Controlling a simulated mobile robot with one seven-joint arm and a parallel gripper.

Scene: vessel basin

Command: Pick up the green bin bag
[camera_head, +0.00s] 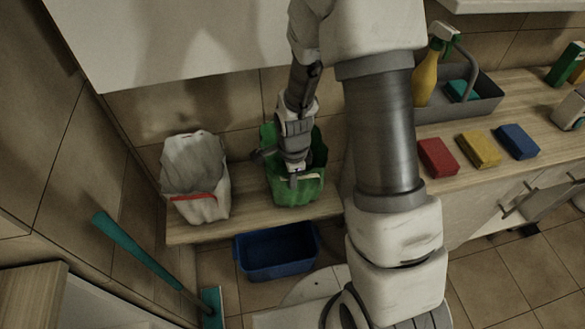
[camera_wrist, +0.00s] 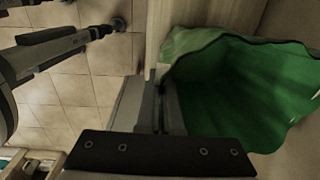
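The green bin bag (camera_head: 297,194) stands upright and open on the low wooden bench, right of a white bag. My gripper (camera_head: 294,177) is at the bag's near rim, and my arm hides part of the bag behind it. In the wrist view the two fingers (camera_wrist: 159,88) are nearly together, with the rim of the green bag (camera_wrist: 235,85) running in between their tips. The bag's dark open inside shows to the right of the fingers. The bag's base appears to rest on the bench.
A white bag (camera_head: 196,180) with a red band stands left on the bench (camera_head: 240,222). A blue tub (camera_head: 277,252) is on the floor below.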

